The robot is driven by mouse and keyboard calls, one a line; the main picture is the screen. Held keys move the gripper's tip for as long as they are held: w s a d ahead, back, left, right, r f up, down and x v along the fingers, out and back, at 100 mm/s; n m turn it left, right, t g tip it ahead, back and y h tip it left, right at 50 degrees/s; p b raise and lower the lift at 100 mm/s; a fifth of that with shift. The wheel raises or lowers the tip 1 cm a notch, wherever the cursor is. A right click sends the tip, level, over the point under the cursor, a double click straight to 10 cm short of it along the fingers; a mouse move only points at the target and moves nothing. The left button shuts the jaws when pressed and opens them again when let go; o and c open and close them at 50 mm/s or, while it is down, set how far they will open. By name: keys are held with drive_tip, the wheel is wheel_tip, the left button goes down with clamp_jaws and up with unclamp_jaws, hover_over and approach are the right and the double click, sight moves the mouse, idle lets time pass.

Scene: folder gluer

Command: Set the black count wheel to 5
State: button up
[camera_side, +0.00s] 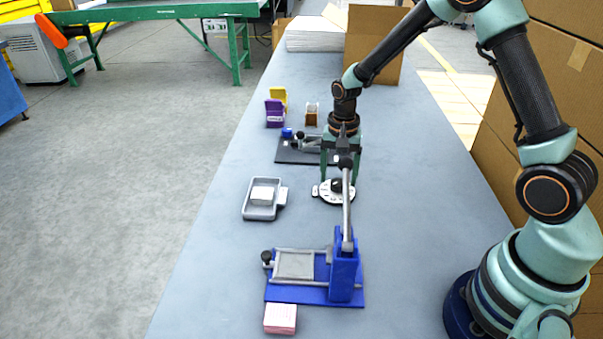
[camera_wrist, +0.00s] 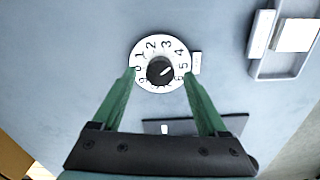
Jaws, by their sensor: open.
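The black count wheel (camera_wrist: 159,71) sits at the centre of a white numbered dial (camera_wrist: 146,82) on the table. A short white mark on the wheel points right and slightly up, toward the 4–5 side; the exact digit is hard to tell. A small white tab (camera_wrist: 196,62) stands at the dial's right edge, beside the 5. My gripper (camera_wrist: 159,73) is open, with one green finger on each side of the wheel near the dial's rim, apart from the wheel. In the side view the dial (camera_side: 326,194) is partly hidden by a grey lever.
A blue press (camera_side: 345,270) with its upright lever stands in front of the dial. A grey tray (camera_side: 262,212) lies to the left. A black-based fixture (camera_side: 290,157) is behind, with purple (camera_side: 274,114) and yellow holders farther back. Pink cards (camera_side: 280,318) lie at the front.

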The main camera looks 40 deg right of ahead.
drive_tip(key=shift+f, duration=0.65)
clamp_jaws()
drive_tip(key=shift+m, duration=0.3)
drive_tip(key=m, duration=0.3)
drive_tip(key=shift+m, duration=1.6)
drive_tip(key=shift+d, duration=0.1)
